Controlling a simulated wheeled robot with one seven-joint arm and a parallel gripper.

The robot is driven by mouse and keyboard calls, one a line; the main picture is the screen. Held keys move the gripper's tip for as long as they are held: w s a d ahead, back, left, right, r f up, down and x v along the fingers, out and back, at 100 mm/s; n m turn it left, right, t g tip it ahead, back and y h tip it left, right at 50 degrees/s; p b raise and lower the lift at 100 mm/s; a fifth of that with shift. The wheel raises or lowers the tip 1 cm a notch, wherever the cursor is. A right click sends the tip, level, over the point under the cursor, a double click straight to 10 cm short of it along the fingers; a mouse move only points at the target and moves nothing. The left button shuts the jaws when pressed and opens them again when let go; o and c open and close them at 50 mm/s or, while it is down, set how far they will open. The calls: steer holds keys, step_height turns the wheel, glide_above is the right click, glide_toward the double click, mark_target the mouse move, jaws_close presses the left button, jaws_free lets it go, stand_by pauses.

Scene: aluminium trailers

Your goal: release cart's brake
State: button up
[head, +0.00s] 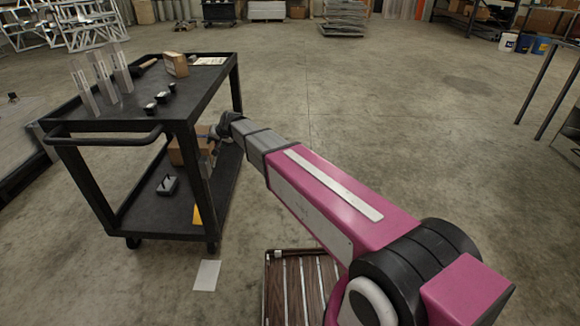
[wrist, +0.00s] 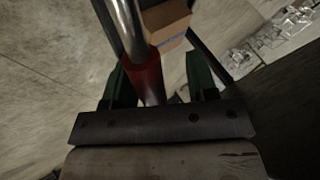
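The black two-shelf cart (head: 150,125) stands at the left in the head view, with a push handle on its near side. My gripper (head: 217,133) is at the cart's right side, between the shelf heights, near a corner leg. In the wrist view my gripper (wrist: 157,68) has its green fingers apart. A metal rod with a red sleeve (wrist: 142,75) lies between them, closer to the left finger. I cannot tell whether it touches, or whether it is the brake lever. The rod is not visible in the head view.
A cardboard box (head: 183,150) stands on the lower shelf; it seems to show beyond my fingers in the wrist view (wrist: 166,24). Clear tubes (head: 103,75) and small items stand on the top shelf. A slatted wooden piece (head: 300,285) lies in front.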

steer(key=shift+d+f+g, duration=0.2)
steer(key=shift+f+g, duration=0.3)
steer(key=shift+g, duration=0.1)
steer(key=v, duration=1)
steer(key=s+d+f+h, duration=0.1)
steer(key=s+d+f, duration=0.2)
steer(key=d, duration=0.5)
steer(key=s+d+f+g+h, duration=0.1)
steer(key=s+d+f, duration=0.2)
steer(key=d, duration=0.5)
steer(key=s+d+f+h, duration=0.2)
steer(key=d+f, duration=0.3)
steer(key=d, duration=0.4)
steer(key=shift+s+f+m+g, duration=0.2)
steer(key=shift+s+m+g, duration=0.1)
steer(key=shift+s, duration=0.45)
